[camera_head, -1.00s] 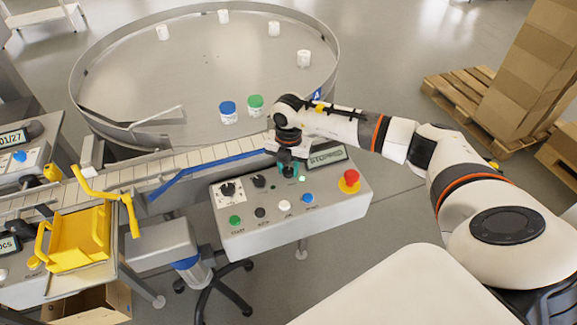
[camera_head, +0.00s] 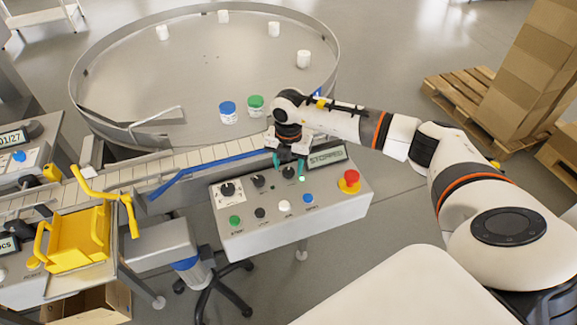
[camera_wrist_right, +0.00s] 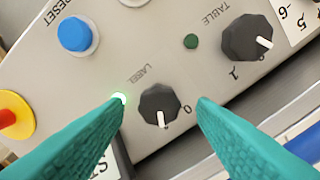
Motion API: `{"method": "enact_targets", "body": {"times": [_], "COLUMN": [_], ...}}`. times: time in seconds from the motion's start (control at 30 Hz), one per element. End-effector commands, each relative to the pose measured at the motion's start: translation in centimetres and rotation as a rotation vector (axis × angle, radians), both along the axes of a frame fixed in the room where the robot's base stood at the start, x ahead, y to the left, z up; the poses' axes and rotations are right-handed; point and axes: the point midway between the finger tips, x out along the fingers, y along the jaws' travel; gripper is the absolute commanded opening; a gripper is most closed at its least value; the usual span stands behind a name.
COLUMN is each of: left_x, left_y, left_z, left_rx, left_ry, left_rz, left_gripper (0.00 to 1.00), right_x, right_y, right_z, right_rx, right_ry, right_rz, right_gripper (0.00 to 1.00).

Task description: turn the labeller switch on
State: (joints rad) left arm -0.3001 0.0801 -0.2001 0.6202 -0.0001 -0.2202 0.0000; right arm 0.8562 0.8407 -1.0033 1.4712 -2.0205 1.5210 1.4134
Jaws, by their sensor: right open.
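The labeller switch is a black knob marked LABEL (camera_wrist_right: 158,106) in the right wrist view. Its white pointer faces down in that picture, turned away from the 0 mark at its lower right. A small green lamp (camera_wrist_right: 118,98) beside it is lit. In the head view the knob (camera_head: 289,173) sits on the grey control panel (camera_head: 262,232). My right gripper (camera_head: 289,166) is open over it, its teal fingers standing apart on either side, with gaps to the knob. My left gripper is out of view.
A TABLE knob (camera_wrist_right: 248,38), a blue RESET button (camera_wrist_right: 75,34) and a red emergency stop (camera_head: 349,181) are close by. The display (camera_head: 327,156) reads STOPPED. A conveyor (camera_head: 200,157) runs behind the panel, by a round table (camera_head: 200,75) with several bottles.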

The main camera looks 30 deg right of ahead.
Motion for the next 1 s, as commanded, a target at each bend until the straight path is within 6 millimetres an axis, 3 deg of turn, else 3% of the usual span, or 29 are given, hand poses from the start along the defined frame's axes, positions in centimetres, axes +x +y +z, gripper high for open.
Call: {"method": "enact_targets", "body": {"times": [0.5,0.7,1.0], "left_x": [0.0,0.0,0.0], "left_y": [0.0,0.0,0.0], "left_z": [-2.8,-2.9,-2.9], "left_rx": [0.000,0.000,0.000], "left_ry": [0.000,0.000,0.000], "left_rz": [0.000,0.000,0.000], "left_gripper": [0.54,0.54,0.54], "right_x": [0.1,0.0,0.0], "right_y": [0.0,-0.1,-0.1], "right_z": [9.6,10.9,10.9], "right_rx": [-0.001,-0.001,-0.001], "right_ry": [-0.004,-0.002,-0.002], "right_rz": [0.000,-0.001,-0.001], "right_gripper": [0.52,0.52,0.52]}}
